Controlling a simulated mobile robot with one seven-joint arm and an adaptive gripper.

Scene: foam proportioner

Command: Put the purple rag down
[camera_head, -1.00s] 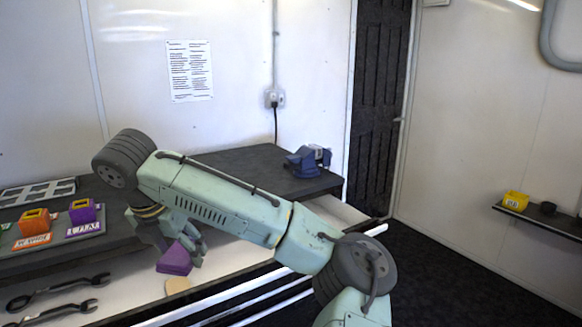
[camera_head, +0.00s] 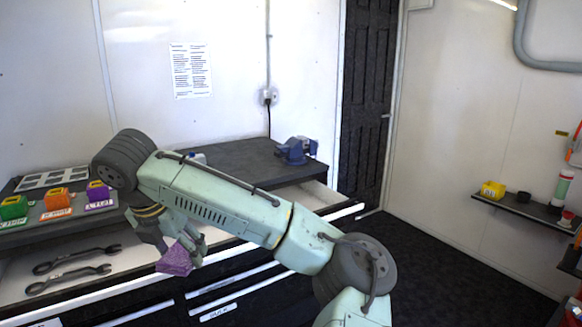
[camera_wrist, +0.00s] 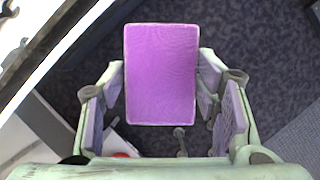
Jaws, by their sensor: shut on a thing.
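The purple rag (camera_head: 175,260) is a folded, flat block held in my gripper (camera_head: 186,247), at the left of the head view. In the wrist view the rag (camera_wrist: 160,75) is upright in the picture between the two fingers of my gripper (camera_wrist: 162,95). My gripper is shut on it. The rag hangs in front of the open drawer's front edge, with dark carpet behind it in the wrist view. Part of the rag is hidden by the fingers in the head view.
An open drawer (camera_head: 130,262) holds two wrenches (camera_head: 75,258). The dark bench top (camera_head: 240,160) carries a blue vise (camera_head: 297,150) and green, orange and purple boxes (camera_head: 97,190) on labelled cards. A wall shelf (camera_head: 515,207) at right holds a yellow box (camera_head: 493,190). Carpet (camera_head: 440,260) is clear.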

